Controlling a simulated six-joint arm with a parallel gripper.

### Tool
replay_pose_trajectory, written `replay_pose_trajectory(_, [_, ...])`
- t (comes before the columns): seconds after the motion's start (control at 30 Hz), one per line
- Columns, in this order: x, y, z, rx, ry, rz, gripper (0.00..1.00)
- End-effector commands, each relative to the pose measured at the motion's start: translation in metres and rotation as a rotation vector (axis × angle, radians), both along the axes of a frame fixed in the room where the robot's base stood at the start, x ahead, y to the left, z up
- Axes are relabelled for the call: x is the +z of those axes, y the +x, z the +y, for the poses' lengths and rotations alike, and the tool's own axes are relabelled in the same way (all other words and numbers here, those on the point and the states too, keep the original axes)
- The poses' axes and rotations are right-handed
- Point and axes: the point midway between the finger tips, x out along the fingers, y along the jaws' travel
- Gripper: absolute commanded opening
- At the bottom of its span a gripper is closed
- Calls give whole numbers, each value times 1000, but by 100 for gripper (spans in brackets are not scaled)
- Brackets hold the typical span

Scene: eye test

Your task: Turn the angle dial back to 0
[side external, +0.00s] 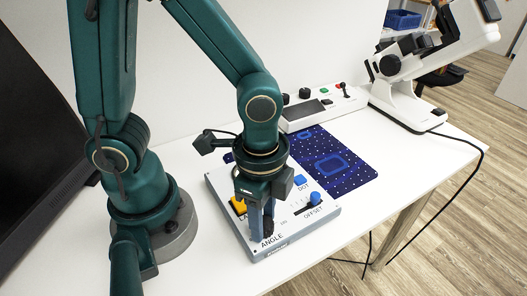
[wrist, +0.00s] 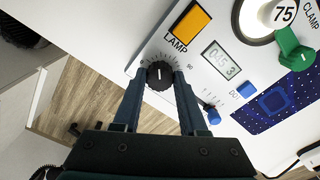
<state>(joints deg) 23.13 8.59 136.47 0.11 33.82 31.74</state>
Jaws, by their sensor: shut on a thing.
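The angle dial is a black knob (wrist: 160,75) with a white pointer line and a ring of tick marks, with 90 printed at its right. It sits on a pale control panel (side external: 290,242) and is mostly hidden behind my fingers in the side view, near the ANGLE label. My gripper (wrist: 158,80) has one finger on each side of the knob and is shut on it. In the side view my gripper (side external: 265,222) points down at the panel's front corner.
Close to the dial are an orange LAMP button (wrist: 187,22), a blue DOT button (wrist: 246,90) and a blue slider (wrist: 212,115). A green clamp knob (wrist: 294,50) is farther right. A dark blue dotted mat (side external: 345,172) lies behind the panel; a white microscope-like instrument (side external: 410,95) stands beyond.

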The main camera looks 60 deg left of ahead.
Motion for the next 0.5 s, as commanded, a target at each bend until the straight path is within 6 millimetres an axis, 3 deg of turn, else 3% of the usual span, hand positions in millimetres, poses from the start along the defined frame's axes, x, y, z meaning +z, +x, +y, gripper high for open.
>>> replay_pose_trajectory(0.5, [0,0,-1,482,-8,-3,0])
